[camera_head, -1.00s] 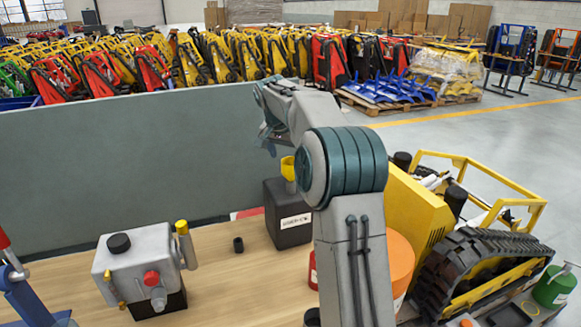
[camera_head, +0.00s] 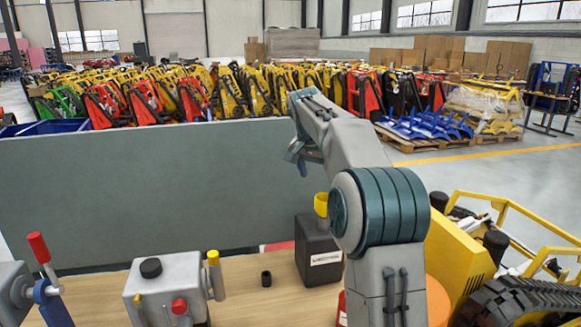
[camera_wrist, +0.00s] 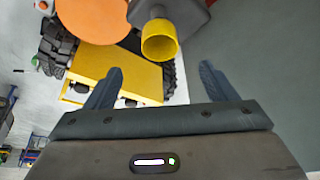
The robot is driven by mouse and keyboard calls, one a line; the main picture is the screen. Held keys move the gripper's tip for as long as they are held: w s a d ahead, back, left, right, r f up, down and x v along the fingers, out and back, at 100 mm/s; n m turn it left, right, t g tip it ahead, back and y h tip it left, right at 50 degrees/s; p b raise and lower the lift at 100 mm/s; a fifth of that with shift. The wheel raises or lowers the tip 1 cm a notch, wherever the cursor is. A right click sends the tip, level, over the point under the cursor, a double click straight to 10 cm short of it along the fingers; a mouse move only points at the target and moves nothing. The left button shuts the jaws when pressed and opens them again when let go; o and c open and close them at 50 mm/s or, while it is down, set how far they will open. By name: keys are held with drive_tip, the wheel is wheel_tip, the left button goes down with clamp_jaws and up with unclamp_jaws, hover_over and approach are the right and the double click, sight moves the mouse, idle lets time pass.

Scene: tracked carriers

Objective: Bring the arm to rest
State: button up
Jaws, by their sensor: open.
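My arm is raised and bent over the workbench (camera_head: 240,285) in the head view, its upper link reaching away toward the grey panel. My gripper (camera_wrist: 160,80) shows in the wrist view with its two dark fingers wide apart and nothing held between them. In the head view the gripper end is mostly hidden behind my arm. A black canister (camera_head: 316,245) with a yellow cap (camera_head: 321,204) stands on the bench below and just right of the gripper end. The yellow cap (camera_wrist: 159,41) also shows beyond the fingers in the wrist view, apart from them.
A grey panel (camera_head: 130,195) stands along the bench's back. A grey box (camera_head: 165,290) with knobs and a small black cylinder (camera_head: 266,278) are on the bench. A yellow tracked carrier (camera_head: 460,250) stands at right. An orange round thing (camera_wrist: 97,20) shows in the wrist view.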

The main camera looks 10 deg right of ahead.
drive_tip(key=s+a+f+n+y, duration=0.1)
drive_tip(key=s+a+f+n, duration=0.2)
drive_tip(key=s, duration=0.9)
drive_tip(key=s+a+f+n+y, duration=0.1)
drive_tip(key=s+a+f+n, duration=0.2)
drive_tip(key=s, duration=1)
drive_tip(key=s+a+f+n+y, duration=0.1)
drive_tip(key=s+a+f+n, duration=0.2)
drive_tip(key=s+a+f, duration=0.2)
drive_tip(key=s+f, duration=0.3)
drive_tip(key=s, duration=0.4)
drive_tip(key=shift+s, duration=0.15)
